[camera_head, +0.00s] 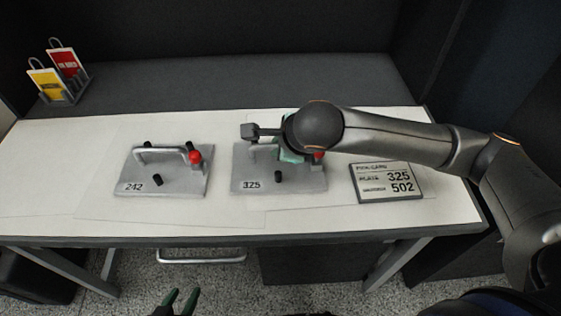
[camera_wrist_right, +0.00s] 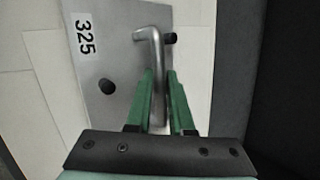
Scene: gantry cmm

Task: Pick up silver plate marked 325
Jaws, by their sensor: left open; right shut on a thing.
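The silver plate marked 325 (camera_head: 250,184) lies on the white tabletop, in the middle of the head view. It has a bar handle, a black peg and a red knob, partly hidden behind my right wrist. In the right wrist view the plate (camera_wrist_right: 112,55) fills the upper middle, with its label at upper left. My right gripper (camera_wrist_right: 160,80) has its green fingers on either side of the handle (camera_wrist_right: 153,42) and is shut on it. I cannot see any gap between plate and table. My left gripper (camera_head: 181,301) is open and empty, low in front of the table.
A similar silver plate marked 242 (camera_head: 163,185) lies to the left. A card (camera_head: 386,183) reading plate 325 and 502 lies to the right. A rack (camera_head: 66,92) with yellow and red cards stands at back left. A dark wall rises behind the table.

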